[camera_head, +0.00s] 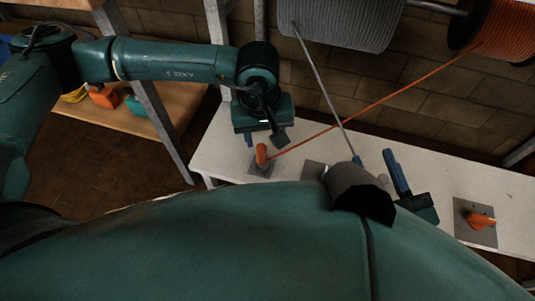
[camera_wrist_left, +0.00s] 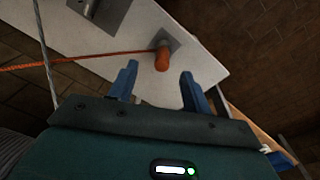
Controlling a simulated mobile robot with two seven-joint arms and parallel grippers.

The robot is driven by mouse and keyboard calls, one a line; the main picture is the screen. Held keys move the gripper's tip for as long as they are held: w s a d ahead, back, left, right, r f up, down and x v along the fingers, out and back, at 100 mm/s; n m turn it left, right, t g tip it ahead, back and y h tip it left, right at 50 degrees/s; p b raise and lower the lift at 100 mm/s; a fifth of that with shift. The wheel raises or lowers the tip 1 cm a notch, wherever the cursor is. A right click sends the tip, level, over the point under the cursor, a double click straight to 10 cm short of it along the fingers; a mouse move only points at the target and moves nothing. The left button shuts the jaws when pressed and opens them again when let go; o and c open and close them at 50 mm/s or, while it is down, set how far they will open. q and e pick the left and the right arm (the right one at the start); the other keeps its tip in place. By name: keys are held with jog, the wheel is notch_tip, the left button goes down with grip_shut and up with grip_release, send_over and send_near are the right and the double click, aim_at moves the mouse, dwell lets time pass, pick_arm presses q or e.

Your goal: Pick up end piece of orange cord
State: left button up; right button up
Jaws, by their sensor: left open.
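The orange end piece (camera_head: 261,155) stands on a small metal plate (camera_head: 262,168) near the left end of the white bench. The orange cord (camera_head: 345,120) runs from it up to a spool at top right. My left gripper (camera_head: 277,134) is just above and beside the end piece. In the left wrist view my left gripper (camera_wrist_left: 158,72) is open and empty, with the end piece (camera_wrist_left: 162,58) showing between and beyond its blue fingertips, apart from both. My right gripper (camera_head: 398,180) is at the bench's middle, partly hidden by my own body; its jaw state is unclear.
A grey cord (camera_head: 325,92) hangs from a grey spool (camera_head: 345,22) down to near my right gripper. The orange spool (camera_head: 500,30) is at top right. Another orange piece (camera_head: 480,221) sits on a plate at right. The white bench (camera_head: 222,150) is clear left of the end piece.

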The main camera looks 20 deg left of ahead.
pick_arm(q)
jog(key=shift+m+y, duration=0.3)
jog(key=shift+y, duration=0.1)
jog(key=f, duration=0.2)
jog(key=w+a+f+b, duration=0.1)
jog(key=f, duration=0.2)
jog(key=f+b, duration=0.1)
jog(key=f, duration=0.2)
jog(key=shift+w+a+f, duration=0.1)
jog(key=shift+w+a, duration=0.2)
jog(key=shift+a, duration=0.05)
jog(key=f+b, duration=0.1)
jog(key=f, duration=0.1)
jog(key=w+f+b, duration=0.1)
jog(key=f, duration=0.1)
jog(key=shift+f+b, duration=0.35)
jog(key=shift+b, duration=0.05)
jog(key=shift+w+f, duration=0.1)
jog(key=shift+f, duration=0.15)
jog(key=shift+r, duration=0.1)
jog(key=c, duration=1)
pick_arm(e)
jog(key=shift+a+m+t+y, duration=0.3)
jog(key=shift+a+m+y, duration=0.2)
pick_arm(q)
jog(key=shift+c, duration=0.2)
